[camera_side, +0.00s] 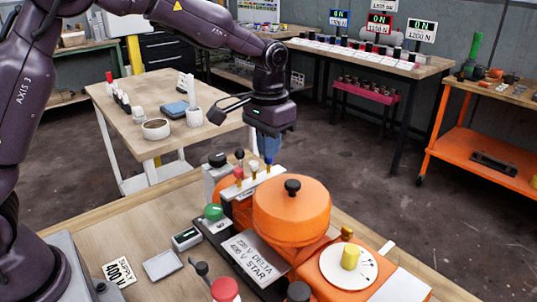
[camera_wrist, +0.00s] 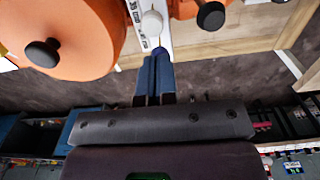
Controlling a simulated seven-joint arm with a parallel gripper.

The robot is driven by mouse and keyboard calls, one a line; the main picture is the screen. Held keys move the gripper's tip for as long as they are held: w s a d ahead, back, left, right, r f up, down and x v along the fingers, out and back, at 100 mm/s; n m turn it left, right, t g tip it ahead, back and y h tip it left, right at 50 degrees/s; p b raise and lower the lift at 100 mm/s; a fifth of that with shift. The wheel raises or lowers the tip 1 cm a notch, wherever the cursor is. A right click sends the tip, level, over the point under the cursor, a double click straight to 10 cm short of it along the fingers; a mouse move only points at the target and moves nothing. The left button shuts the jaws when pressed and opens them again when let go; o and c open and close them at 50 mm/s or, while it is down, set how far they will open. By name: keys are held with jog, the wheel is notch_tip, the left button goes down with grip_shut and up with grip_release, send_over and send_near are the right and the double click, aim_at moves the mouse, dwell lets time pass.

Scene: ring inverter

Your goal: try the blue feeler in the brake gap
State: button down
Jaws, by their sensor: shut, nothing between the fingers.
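My gripper (camera_side: 267,146) points down above the back end of the white feeler rack (camera_side: 248,187), beside the orange drum-shaped machine (camera_side: 290,212). Its fingers are shut and hold nothing. The blue feeler (camera_side: 268,160) seems to stand at that end of the rack, right under the fingertips; I cannot tell whether they touch. In the wrist view my gripper's fingers (camera_wrist: 154,88) reach toward a dark blue top (camera_wrist: 160,52). A white-topped feeler (camera_side: 253,166) and a red-topped feeler (camera_side: 238,174) stand along the rack. I cannot make out the brake gap.
A black knob (camera_side: 293,187) tops the drum. A white dial with a yellow knob (camera_side: 350,258) is at right. A green button (camera_side: 213,212) and a delta/star plate (camera_side: 250,258) lie in front. A second table (camera_side: 140,95) stands behind.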

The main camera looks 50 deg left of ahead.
jog(key=shift+f, duration=0.55)
dwell(0.9)
jog(key=shift+r, duration=3.6)
jog(key=s+a+r+t, duration=0.1)
jog(key=s+r+t, duration=0.1)
jog(key=s, duration=1)
jog(key=s+a+r+t, duration=0.2)
jog(key=s+t, duration=0.1)
jog(key=s, duration=1)
jog(key=shift+r+t, duration=0.15)
jog(key=shift+t, duration=0.15)
